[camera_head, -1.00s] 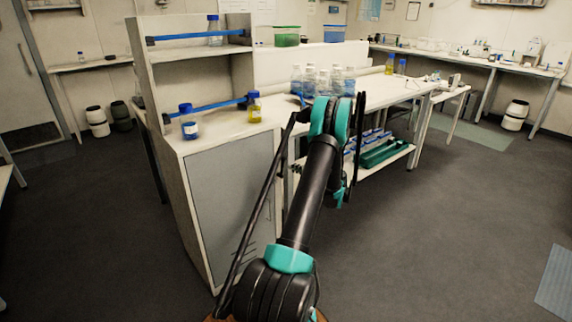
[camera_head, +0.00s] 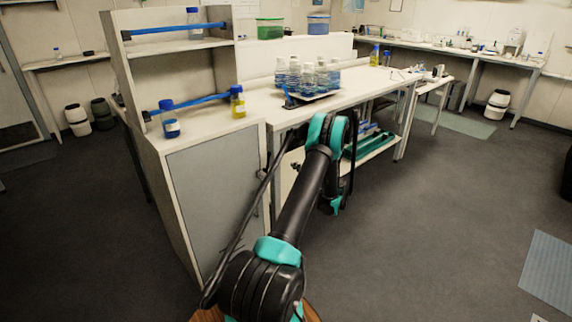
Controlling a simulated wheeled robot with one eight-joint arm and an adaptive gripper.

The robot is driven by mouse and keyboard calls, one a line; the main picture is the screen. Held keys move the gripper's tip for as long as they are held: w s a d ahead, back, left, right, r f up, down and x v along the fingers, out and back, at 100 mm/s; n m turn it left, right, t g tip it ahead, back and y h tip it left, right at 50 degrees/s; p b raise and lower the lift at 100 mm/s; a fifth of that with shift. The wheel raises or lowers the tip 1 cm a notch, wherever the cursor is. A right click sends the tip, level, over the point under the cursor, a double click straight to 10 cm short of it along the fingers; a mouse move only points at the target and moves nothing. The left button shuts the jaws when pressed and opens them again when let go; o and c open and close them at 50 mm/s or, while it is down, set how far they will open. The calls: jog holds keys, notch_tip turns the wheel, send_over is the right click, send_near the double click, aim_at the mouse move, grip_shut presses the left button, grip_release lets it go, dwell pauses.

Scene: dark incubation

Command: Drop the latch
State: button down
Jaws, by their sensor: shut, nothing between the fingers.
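I cannot make out a latch for certain. A grey cabinet door (camera_head: 212,205) stands below the near end of the white bench, and it looks closed. A small dark fitting (camera_head: 262,175) shows by its right edge, too small to identify. My arm (camera_head: 303,205) rises from the bottom centre, with a teal joint in front of the bench side. The arm folds away behind that joint, and I do not see the gripper or its fingers.
A tray of several bottles (camera_head: 307,98) stands farther along the bench. A lower shelf (camera_head: 385,148) holds green trays.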

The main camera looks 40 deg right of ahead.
jog(key=w+a, duration=0.5)
jog(key=w, duration=0.4)
jog(key=shift+w+r, duration=0.25)
jog(key=shift+r, duration=0.15)
jog(key=shift+a, duration=0.1)
jog(key=shift+a+r+n, duration=0.1)
jog(key=shift+a+n, duration=0.05)
jog(key=shift+n, duration=0.25)
